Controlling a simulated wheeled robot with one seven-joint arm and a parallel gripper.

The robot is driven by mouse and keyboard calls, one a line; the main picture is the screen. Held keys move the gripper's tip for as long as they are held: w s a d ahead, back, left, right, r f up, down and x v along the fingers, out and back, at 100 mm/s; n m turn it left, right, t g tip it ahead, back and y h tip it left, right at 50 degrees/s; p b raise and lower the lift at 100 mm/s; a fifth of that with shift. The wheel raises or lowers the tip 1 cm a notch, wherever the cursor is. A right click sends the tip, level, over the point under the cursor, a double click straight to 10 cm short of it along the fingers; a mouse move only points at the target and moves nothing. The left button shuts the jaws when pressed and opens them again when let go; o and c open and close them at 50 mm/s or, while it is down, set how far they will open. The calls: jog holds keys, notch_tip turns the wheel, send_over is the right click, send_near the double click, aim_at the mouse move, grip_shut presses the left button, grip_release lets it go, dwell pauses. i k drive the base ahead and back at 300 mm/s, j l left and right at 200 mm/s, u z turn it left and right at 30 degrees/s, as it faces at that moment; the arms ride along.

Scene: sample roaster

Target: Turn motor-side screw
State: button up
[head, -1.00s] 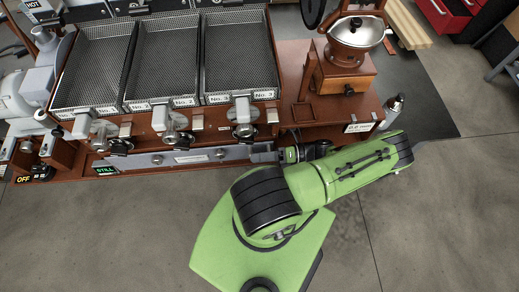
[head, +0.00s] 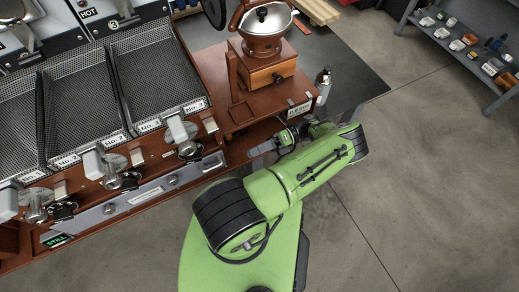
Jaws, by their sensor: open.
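The grey front bar (head: 140,197) under the trays carries two round screw heads. The left screw (head: 108,209) is the one toward the side where the motor stood in the earlier view; the motor is out of frame now. The right screw (head: 173,180) sits near the bar's right end. My gripper (head: 258,150) is open beside the right part of the roaster, right of the bar and apart from both screws. Its fingers are small here and partly hard to make out. A "STILL" sign (head: 57,240) shows at the bar's left end.
Mesh trays (head: 160,78) with handles and knobs (head: 189,150) jut out above the bar. A hand grinder (head: 263,50) and a spray-like bottle (head: 323,80) stand to the right. A grey shelf (head: 470,60) is at far right. The floor in front is clear.

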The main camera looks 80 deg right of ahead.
aim_at(109, 209)
jog(key=k+j, duration=0.1)
jog(key=j, duration=2.15)
